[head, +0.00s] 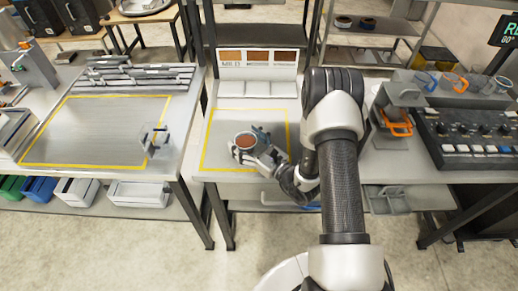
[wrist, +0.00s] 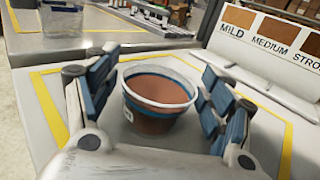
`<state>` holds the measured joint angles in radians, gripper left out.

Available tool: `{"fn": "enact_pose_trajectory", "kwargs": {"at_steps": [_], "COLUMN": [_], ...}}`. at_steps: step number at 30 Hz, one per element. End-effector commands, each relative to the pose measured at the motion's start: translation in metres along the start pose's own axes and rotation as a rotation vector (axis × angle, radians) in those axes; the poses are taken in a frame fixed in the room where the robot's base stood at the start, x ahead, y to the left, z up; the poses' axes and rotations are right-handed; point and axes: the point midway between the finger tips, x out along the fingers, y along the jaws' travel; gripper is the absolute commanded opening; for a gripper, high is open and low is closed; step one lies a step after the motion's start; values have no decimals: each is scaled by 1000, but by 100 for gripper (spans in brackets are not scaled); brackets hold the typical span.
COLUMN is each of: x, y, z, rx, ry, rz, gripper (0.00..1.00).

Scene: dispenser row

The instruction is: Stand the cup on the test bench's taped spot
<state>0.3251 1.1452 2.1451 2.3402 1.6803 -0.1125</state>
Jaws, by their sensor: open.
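A cup (head: 246,141) with a clear rim and reddish-brown contents stands upright on the middle bench, inside a yellow-taped rectangle (head: 204,148). In the wrist view the cup (wrist: 157,110) sits between the two blue-padded fingers of my gripper (wrist: 160,92). The fingers are open, one on each side of the cup, with narrow gaps visible. In the head view my gripper (head: 250,145) reaches the cup from the right. A second, larger yellow-taped rectangle (head: 30,140) lies on the left bench (head: 110,171). No label shows which bench is the test bench.
A panel with brown swatches marked MILD, MEDIUM, STRONG (wrist: 265,35) stands behind the cup. A clear container (wrist: 62,20) stands near the left bench's right edge. Metal bars (head: 130,75) lie at that bench's back. A knobbed console (head: 470,130) is at right.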

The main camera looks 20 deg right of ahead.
Motion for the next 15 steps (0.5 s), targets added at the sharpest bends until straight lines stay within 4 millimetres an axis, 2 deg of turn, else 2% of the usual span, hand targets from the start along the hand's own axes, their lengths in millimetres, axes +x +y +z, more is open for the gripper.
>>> {"fn": "enact_pose_trajectory", "kwargs": {"at_steps": [2,9,15], "x": [-8,-65,-102], "y": [2,0,0], "z": [-1,-1,2], "rx": [12,15,12], "ry": [24,21,15], "rz": [-3,-6,-4], "gripper": [75,75,75]}}
